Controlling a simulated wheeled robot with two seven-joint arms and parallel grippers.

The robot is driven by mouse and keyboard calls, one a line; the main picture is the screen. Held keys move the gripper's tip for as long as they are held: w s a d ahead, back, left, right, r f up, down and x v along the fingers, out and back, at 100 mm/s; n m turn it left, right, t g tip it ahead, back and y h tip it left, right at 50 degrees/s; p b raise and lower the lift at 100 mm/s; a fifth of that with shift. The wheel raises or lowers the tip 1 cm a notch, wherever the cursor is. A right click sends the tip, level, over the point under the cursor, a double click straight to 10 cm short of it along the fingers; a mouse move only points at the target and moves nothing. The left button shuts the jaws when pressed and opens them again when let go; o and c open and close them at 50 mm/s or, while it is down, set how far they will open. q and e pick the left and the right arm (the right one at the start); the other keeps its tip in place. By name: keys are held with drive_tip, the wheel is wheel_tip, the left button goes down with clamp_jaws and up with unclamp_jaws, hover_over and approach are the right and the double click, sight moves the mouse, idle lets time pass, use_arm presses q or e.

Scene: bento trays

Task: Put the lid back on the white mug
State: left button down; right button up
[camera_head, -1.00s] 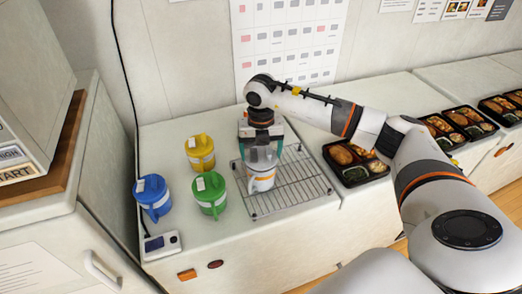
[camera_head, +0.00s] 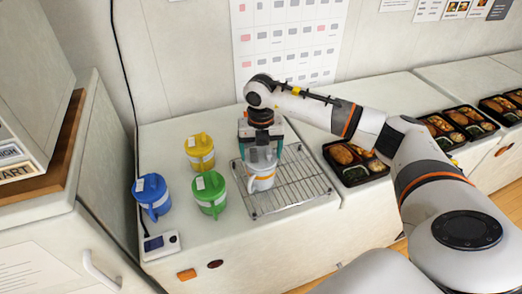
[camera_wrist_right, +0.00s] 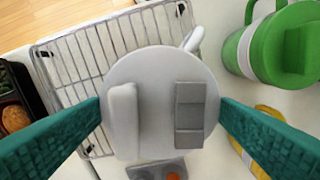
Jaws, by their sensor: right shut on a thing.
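A bit of the mug's handle (camera_wrist_right: 194,39) shows past the lid's edge. The lid hides the mug's rim, so I cannot tell whether it is fully seated. My left gripper is not in view.
Yellow (camera_head: 201,153), blue (camera_head: 152,197) and green (camera_head: 210,194) lidded mugs stand left of the wire rack (camera_head: 308,186). A small device with a display (camera_head: 161,244) sits at the counter's front left. Bento trays (camera_head: 354,163) lie to the right.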

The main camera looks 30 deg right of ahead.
idle(0.3)
drive_tip(key=o, duration=0.9)
drive_tip(key=shift+r+p, duration=2.25)
drive_tip(key=shift+r, duration=1.3)
clamp_jaws()
